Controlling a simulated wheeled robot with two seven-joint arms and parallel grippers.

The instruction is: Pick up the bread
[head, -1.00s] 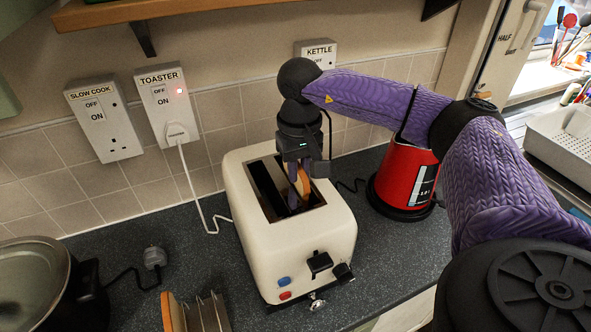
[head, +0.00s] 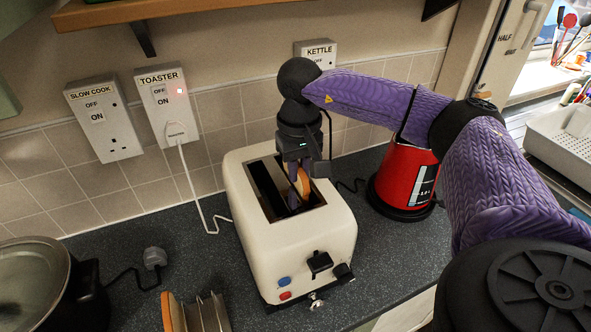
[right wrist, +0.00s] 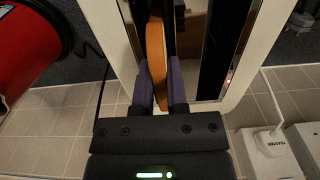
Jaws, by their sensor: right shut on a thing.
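The slice of bread (head: 303,182) is upright in the right-hand slot of the cream toaster (head: 255,235), its top edge showing above the opening. My right gripper (head: 297,183) reaches down into the toaster's top and is shut on the bread. In the right wrist view the bread (right wrist: 156,62) stands edge-on between the two purple fingers of my right gripper (right wrist: 160,85). The lower part of the bread is hidden inside the slot. The toaster's other slot looks dark and empty. My left gripper does not show.
A red kettle (head: 405,180) stands close to the toaster's right, under my right arm. A rack (head: 207,315) with another bread slice (head: 173,312) is at the front. A pot (head: 35,275) is at the left. A wooden shelf (head: 120,12) hangs above.

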